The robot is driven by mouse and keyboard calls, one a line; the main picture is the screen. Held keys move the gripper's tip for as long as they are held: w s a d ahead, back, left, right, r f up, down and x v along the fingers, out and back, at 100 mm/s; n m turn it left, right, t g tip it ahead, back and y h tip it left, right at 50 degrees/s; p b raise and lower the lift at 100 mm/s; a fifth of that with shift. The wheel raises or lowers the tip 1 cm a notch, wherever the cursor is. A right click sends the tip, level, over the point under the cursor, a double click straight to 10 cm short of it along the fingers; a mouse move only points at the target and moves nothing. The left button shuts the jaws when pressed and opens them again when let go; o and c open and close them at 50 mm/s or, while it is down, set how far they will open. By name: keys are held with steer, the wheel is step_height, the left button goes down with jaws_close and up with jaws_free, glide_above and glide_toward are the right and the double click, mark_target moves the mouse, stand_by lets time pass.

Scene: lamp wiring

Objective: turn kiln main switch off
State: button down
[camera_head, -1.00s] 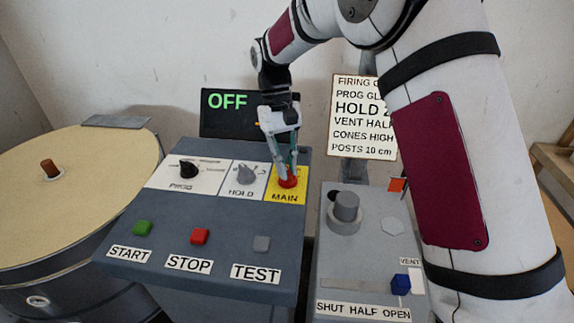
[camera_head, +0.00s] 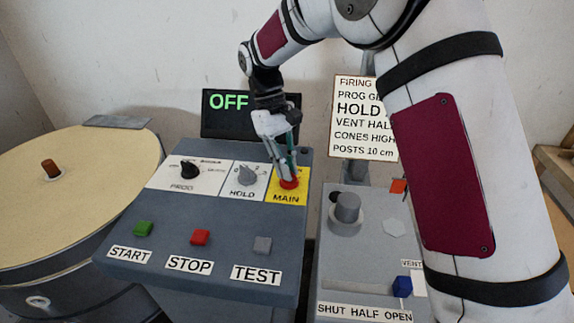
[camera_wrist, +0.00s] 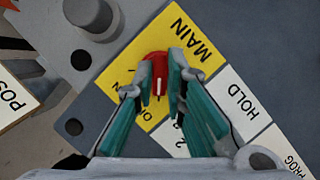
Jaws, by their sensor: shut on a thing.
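The kiln main switch is a red knob (camera_head: 289,183) on a yellow plate (camera_head: 287,198) marked MAIN, at the right of the console's top row. In the wrist view the red knob (camera_wrist: 158,75) shows a white pointer line between my fingertips. My gripper (camera_head: 286,176) comes down from above, tilted, and is shut on the red knob. Its teal finger pads (camera_wrist: 165,88) sit on both sides of the knob. The plate's small position marks are partly hidden by the fingers.
The PROG knob (camera_head: 190,170) and grey HOLD knob (camera_head: 245,174) sit left of the yellow plate. Green START (camera_head: 144,229), red STOP (camera_head: 200,237) and grey TEST (camera_head: 262,245) buttons are in front. A vent panel (camera_head: 345,260) stands right, and the round kiln (camera_head: 70,190) left.

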steer(key=shift+s+d+f, duration=0.15)
steer(key=shift+d+f, duration=0.05)
steer(key=shift+f, duration=0.1)
steer(key=c, duration=1.7)
jaws_free()
steer(key=shift+o, duration=0.2)
steer(key=shift+r, duration=0.15)
steer(key=v, duration=1.2)
